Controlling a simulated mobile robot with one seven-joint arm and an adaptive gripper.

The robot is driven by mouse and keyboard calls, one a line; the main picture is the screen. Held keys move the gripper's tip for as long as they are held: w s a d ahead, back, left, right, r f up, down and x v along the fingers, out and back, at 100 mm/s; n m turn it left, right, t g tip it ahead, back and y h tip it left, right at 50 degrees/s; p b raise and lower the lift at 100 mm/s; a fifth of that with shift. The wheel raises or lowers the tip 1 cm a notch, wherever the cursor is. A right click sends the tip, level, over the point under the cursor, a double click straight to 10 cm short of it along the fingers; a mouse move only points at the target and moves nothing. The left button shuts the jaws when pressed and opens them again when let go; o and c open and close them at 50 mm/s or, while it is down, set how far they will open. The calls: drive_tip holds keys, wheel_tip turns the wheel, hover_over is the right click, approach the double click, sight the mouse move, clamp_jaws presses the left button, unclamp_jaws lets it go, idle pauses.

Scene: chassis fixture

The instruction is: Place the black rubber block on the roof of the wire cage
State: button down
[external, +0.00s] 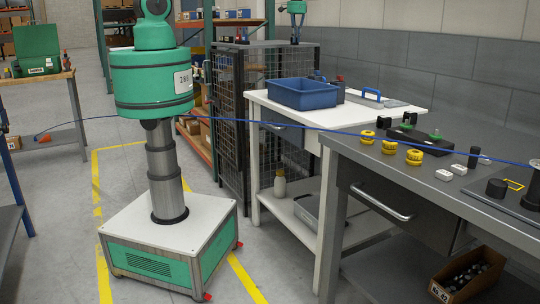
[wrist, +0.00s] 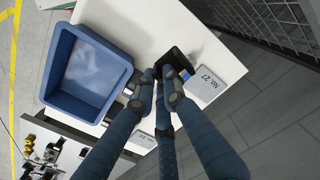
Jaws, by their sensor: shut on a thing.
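In the wrist view, the fingers of my gripper (wrist: 168,74) are closed around a black block (wrist: 175,57), which partly shows between and beyond the fingertips. In the external view, my gripper (external: 294,38) hangs down at the top edge of the picture, over the line of the cage's top; its height above the roof cannot be told. The wire cage (external: 282,112) stands behind the white table, with dark mesh sides and a flat grey roof (external: 262,44). Its mesh (wrist: 285,20) also shows at the upper right of the wrist view.
A blue bin (external: 303,94) stands on the white table (external: 385,113), beside a pale plate marked No.27 (wrist: 213,83). A grey bench (external: 450,160) at the right carries yellow and black parts. The visible part of the cage roof looks mostly clear, with small items near its left end.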

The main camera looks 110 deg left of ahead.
drive_tip(key=s+a+r+n+p, duration=0.1)
drive_tip(key=s+a+r+p, duration=0.1)
drive_tip(key=s+a, duration=0.3)
drive_tip(key=s+a+r+n+p, duration=0.1)
drive_tip(key=s+a+r, duration=0.1)
drive_tip(key=s+a, duration=0.4)
drive_tip(key=s, duration=0.5)
drive_tip(key=shift+s+r+p, duration=0.25)
drive_tip(key=shift+s+p, duration=0.15)
drive_tip(key=shift+a, duration=0.1)
drive_tip(key=shift+w+a+f+p, duration=0.25)
drive_tip(key=shift+w+a+p, duration=0.3)
drive_tip(key=shift+w+a, duration=1.25)
drive_tip(key=shift+w+a+f+p, duration=0.25)
drive_tip(key=shift+w+a+p, duration=0.3)
drive_tip(key=shift+a, duration=2.4)
drive_tip(key=shift+w+a+f+p, duration=0.25)
drive_tip(key=shift+w+a+p, duration=0.25)
drive_tip(key=shift+w+a, duration=1.3)
drive_tip(key=shift+s+a, duration=0.55)
drive_tip(key=shift+s, duration=0.05)
drive_tip(key=shift+f+p, duration=0.55)
drive_tip(key=shift+f, duration=1.2)
drive_tip(key=shift+f, duration=0.15)
drive_tip(key=c, duration=1.8)
unclamp_jaws()
wheel_tip(320, 180, up, 12)
drive_tip(key=shift+r+b, duration=0.15)
drive_tip(key=shift+b, duration=1.05)
